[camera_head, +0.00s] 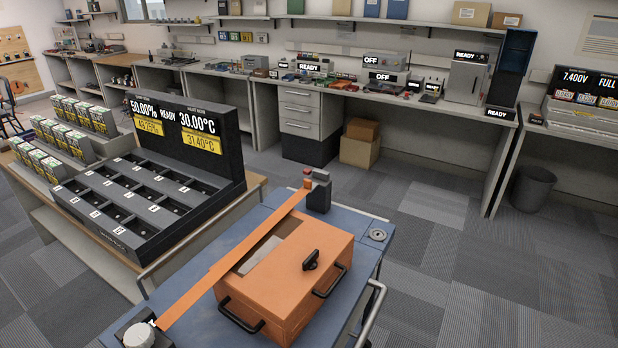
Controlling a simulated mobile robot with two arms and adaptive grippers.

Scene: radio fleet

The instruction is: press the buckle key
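The buckle (319,191) is a dark upright block at the far edge of a blue cart top (195,298). A small red key (307,172) shows at its upper left. An orange strap (222,268) runs straight from the buckle to a dark block with a pale round part (139,335) at the near left. The strap's far end meets the buckle; whether it is latched I cannot tell. It passes along or over the left side of an orange case (300,279) with dark handles; whether it touches the case is unclear. Neither of my grippers is in view.
A round grey fitting (377,234) sits on the cart's right corner. A black slotted rack with a display (190,137) stands on a table to the left, beside boxed units (92,118). Benches with equipment line the back wall. Carpeted floor (440,270) is clear to the right.

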